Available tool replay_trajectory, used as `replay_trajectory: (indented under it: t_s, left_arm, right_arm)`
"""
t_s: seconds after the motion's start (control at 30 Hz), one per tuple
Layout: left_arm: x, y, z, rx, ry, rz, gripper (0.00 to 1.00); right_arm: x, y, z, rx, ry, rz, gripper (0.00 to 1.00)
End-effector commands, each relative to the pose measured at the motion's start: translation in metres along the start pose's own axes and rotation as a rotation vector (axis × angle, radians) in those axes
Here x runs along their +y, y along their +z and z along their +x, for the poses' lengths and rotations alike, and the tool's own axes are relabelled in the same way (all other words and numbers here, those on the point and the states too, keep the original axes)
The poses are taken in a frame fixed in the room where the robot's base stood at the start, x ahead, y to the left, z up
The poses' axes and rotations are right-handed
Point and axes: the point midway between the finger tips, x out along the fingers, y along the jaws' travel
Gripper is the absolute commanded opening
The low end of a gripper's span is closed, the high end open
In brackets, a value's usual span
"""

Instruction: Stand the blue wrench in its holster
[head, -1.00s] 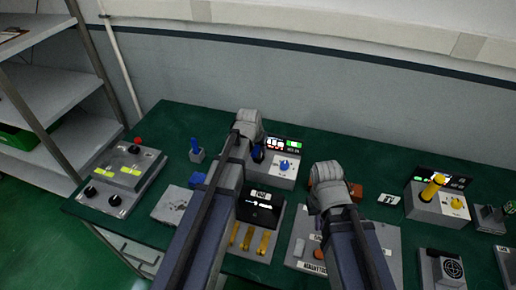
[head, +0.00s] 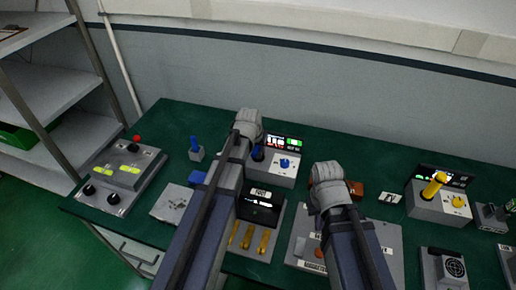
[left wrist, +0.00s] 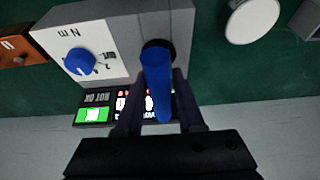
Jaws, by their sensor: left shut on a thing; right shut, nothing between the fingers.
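The blue wrench shows as a blue rod (left wrist: 157,85) between the fingers of my left gripper (left wrist: 152,110) in the left wrist view. One end of the rod overlaps a dark round opening or ring on the grey tester box (left wrist: 120,25); I cannot tell whether it is seated there. In the head view my left gripper (head: 256,150) is at the left side of this box, its fingers mostly hidden. A small grey stand (head: 196,155) with an upright blue piece is to the left, perhaps the holster. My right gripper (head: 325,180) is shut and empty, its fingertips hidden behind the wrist.
The tester has a blue dial (head: 285,163) and a lit display (head: 284,142). A similar box with a yellow rod (head: 434,185) stands at the right. A blue block (head: 198,178) lies near my left arm. Green table (head: 180,120) is clear behind the grey stand.

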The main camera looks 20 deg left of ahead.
Motion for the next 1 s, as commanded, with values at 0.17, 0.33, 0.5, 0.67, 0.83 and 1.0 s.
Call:
replay_trajectory:
  t_s: [0.17,0.33,0.5,0.67,0.83,1.0]
  left_arm:
    - [0.0,-0.0003,-0.0002,0.001,0.0,0.0,0.0]
    - [0.0,-0.0003,-0.0002,0.001,0.0,0.0,0.0]
    - [0.0,0.0,0.0003,0.001,0.0,0.0,0.0]
    - [0.0,0.0008,0.0021,0.001,0.0,0.0,0.0]
    - [0.0,0.0009,0.0026,0.001,0.0,0.0,0.45]
    - [0.0,0.001,0.0026,0.0,0.0,0.0,0.64]
  right_arm:
    - [0.0,0.0,-0.0003,0.0,0.0,0.0,0.0]
    - [0.0,0.0,-0.0003,0.0,0.0,0.0,0.0]
    - [0.0,0.0,0.0003,0.0,0.0,0.0,0.0]
    - [-0.0002,-0.0001,0.0023,0.0,0.0,0.0,0.0]
    - [-0.0003,-0.0002,0.0028,0.0,0.0,0.0,0.0]
    - [-0.0003,-0.0002,0.0028,0.0,0.0,0.0,0.0]
